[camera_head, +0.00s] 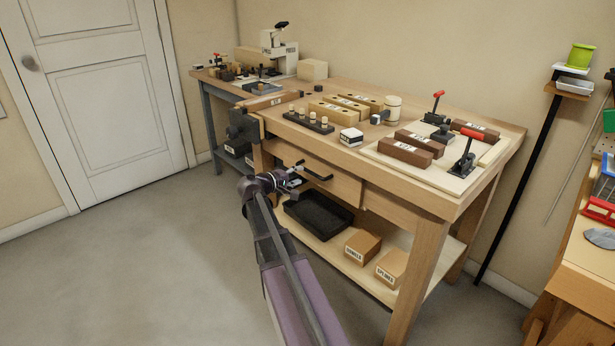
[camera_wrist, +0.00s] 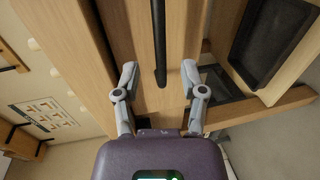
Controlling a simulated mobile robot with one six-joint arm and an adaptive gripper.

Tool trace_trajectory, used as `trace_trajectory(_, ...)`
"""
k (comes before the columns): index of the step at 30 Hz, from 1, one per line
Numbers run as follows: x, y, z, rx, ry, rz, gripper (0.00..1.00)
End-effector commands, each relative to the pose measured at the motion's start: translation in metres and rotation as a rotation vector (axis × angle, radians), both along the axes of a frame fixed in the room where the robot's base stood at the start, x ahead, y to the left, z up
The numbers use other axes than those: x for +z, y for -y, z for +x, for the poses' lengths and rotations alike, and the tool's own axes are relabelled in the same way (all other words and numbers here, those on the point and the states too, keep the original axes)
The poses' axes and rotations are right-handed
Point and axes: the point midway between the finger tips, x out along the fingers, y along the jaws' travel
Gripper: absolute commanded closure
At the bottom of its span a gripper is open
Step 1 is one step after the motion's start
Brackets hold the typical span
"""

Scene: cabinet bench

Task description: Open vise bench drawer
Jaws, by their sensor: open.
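The vise bench (camera_head: 440,190) is a wooden workbench with a dark vise (camera_head: 240,128) on its left end. Its drawer (camera_head: 340,187) has a plain wooden front under the bench top, with a black bar handle (camera_head: 318,171). In the wrist view the handle (camera_wrist: 159,42) runs down from the top edge between the fingers. My gripper (camera_head: 297,170) is in front of the drawer, close to the handle. In the wrist view my gripper (camera_wrist: 159,72) is open, with one finger on each side of the handle's near end and visible gaps. Whether the drawer is fully shut is hard to tell.
Below the drawer, a lower shelf holds a black tray (camera_head: 318,213) and two labelled boxes, one brown box (camera_head: 362,246) among them. Blocks and clamps stand on the bench top. The floor (camera_head: 140,270) at the left is clear. A white door (camera_head: 100,95) stands behind.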

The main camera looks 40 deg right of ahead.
Motion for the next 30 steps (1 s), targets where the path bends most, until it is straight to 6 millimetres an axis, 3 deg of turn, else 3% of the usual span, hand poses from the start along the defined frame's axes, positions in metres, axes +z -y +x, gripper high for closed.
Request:
trace_trajectory(6, -0.008, 0.033, 0.003, -0.001, 0.0, 0.0, 0.46)
trace_trajectory(12, -0.012, 0.052, 0.005, -0.001, 0.0, 0.001, 0.46)
trace_trajectory(26, -0.012, 0.06, 0.005, 0.0, 0.0, 0.0, 0.46)
trace_trajectory(30, -0.012, 0.06, 0.005, 0.0, 0.0, 0.0, 0.82)
